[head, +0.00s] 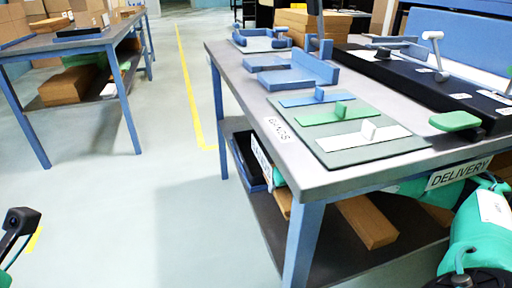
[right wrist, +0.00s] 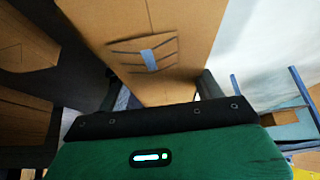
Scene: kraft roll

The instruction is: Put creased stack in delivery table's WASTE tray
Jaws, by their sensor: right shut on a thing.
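My right gripper (right wrist: 160,84) is shut on a brown cardboard stack (right wrist: 196,30) in the right wrist view. The stack's face has dark crease-like lines and a small blue strip; its far end runs out of the picture. The table with the DELIVERY sign (head: 458,174) fills the right of the head view.
The tabletop holds a grey board (head: 390,150) with blue, green and white plates. A brown box (head: 367,222) lies on the lower shelf. Another table (head: 70,42) stands at the far left. The floor between the tables is clear, with a yellow line (head: 188,85).

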